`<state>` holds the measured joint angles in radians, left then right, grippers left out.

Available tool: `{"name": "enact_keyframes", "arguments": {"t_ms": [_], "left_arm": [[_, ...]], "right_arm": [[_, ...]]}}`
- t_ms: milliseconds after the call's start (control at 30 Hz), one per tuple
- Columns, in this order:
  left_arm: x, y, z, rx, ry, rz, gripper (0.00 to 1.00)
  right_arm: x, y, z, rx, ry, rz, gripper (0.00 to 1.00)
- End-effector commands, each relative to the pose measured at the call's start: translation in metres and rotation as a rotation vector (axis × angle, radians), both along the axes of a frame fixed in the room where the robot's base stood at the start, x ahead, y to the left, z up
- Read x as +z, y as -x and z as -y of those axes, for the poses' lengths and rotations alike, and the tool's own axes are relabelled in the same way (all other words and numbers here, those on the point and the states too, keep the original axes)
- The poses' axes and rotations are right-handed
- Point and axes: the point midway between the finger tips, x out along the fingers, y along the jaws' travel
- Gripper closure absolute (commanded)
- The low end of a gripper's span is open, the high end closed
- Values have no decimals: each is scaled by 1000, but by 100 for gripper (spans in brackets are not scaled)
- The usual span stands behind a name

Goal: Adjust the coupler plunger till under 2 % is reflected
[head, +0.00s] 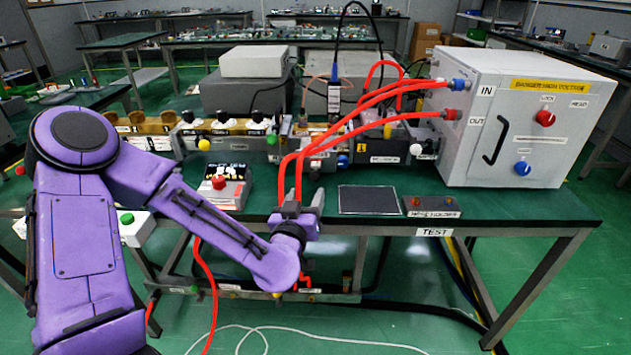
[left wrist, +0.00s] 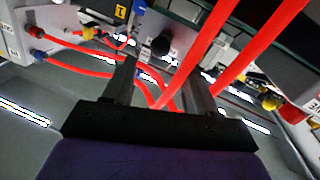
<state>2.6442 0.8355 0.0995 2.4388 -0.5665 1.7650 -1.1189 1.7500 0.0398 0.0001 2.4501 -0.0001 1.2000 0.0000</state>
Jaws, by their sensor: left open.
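My left gripper (head: 303,207) is open, in front of the bench's front edge, with the red hoses (head: 299,170) passing right at its fingers. In the left wrist view the two fingers (left wrist: 160,72) stand apart, and red hoses and a dark round knob (left wrist: 161,47) show in the gap; I cannot tell whether the fingers touch anything. Several black knobs, one of them here (head: 222,116), stand on the brass-and-grey waveguide line (head: 235,138). I cannot tell which part is the coupler plunger. No reflected-power reading is legible. My right gripper is not in view.
A white cabinet (head: 465,150) with hose ports marked IN and OUT stands at the right. A dark flat panel (head: 368,200) and a small box with knobs (head: 432,207) lie on the green bench. A grey box with a red button (head: 220,190) stands left of my gripper.

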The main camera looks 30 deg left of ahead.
Motion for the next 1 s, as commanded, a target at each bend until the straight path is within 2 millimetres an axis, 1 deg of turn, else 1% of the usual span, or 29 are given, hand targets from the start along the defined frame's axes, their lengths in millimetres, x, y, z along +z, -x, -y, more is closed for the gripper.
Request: {"name": "enact_keyframes", "arguments": {"t_ms": [200, 300, 400, 533, 733, 767, 800, 867, 900, 933, 1000], "left_arm": [[-1, -47, -18, 2, 0, -5, 43], [-1, -65, -25, 3, 0, -6, 43], [-1, -78, -29, 0, -1, -6, 43], [-1, -85, -31, 0, 0, -6, 43], [-1, -86, -31, -2, 0, -6, 43], [-1, -86, -31, -2, 0, -6, 46], [-1, -86, -31, -2, 0, -6, 59], [-1, -85, -31, -2, 0, -6, 79], [-1, -85, -31, -2, 0, -6, 92], [-1, -85, -31, -2, 0, -6, 100], [-1, -85, -31, -2, 0, -7, 100]], "right_arm": [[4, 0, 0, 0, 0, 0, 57], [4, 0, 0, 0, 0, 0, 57], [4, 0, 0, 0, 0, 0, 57], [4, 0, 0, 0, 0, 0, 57], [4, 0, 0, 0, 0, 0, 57], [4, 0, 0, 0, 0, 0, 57], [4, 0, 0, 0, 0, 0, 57], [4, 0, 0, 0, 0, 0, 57], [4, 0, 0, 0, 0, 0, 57], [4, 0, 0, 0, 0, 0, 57], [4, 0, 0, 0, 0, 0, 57]]}}
